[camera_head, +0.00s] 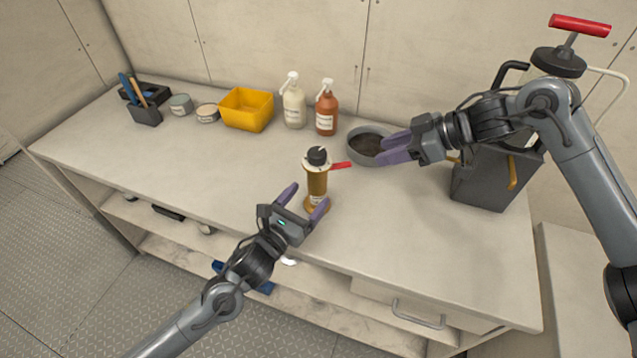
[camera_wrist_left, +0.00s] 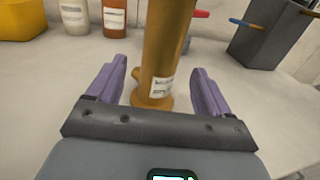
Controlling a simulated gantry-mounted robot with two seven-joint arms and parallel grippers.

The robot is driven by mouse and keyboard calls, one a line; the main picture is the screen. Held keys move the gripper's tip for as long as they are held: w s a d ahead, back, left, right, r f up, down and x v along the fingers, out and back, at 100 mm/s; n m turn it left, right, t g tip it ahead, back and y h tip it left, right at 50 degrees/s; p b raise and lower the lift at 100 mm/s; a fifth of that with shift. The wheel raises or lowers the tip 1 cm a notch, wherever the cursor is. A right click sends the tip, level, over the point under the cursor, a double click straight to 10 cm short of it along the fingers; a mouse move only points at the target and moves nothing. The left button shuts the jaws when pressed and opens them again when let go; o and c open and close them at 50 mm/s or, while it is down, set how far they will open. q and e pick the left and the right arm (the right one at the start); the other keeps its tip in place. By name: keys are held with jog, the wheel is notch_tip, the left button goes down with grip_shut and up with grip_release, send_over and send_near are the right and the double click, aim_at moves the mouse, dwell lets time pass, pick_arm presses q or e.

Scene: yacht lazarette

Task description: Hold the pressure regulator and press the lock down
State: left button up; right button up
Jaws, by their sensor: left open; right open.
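The pressure regulator (camera_head: 317,183) stands upright on the bench, with a brass-coloured body, a black knob on top and a red lever, likely the lock (camera_head: 341,166), sticking out to the right. My left gripper (camera_head: 303,197) is open in front of the regulator's lower body. In the left wrist view the regulator (camera_wrist_left: 163,50) stands between and just beyond the two purple fingers (camera_wrist_left: 155,88); I cannot tell if they touch it. My right gripper (camera_head: 386,149) is open and empty, right of the regulator and over the grey bowl.
A grey round bowl (camera_head: 356,144) stands behind the right gripper. White (camera_head: 294,107) and brown (camera_head: 327,113) spray bottles, a yellow bin (camera_head: 246,110) and small tins line the back. A dark grey box (camera_head: 490,180) stands at the right. The bench front left is clear.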

aim_at(321, 181)
pick_arm(q)
jog(key=shift+x, duration=3.5)
jog(key=c, duration=1.4)
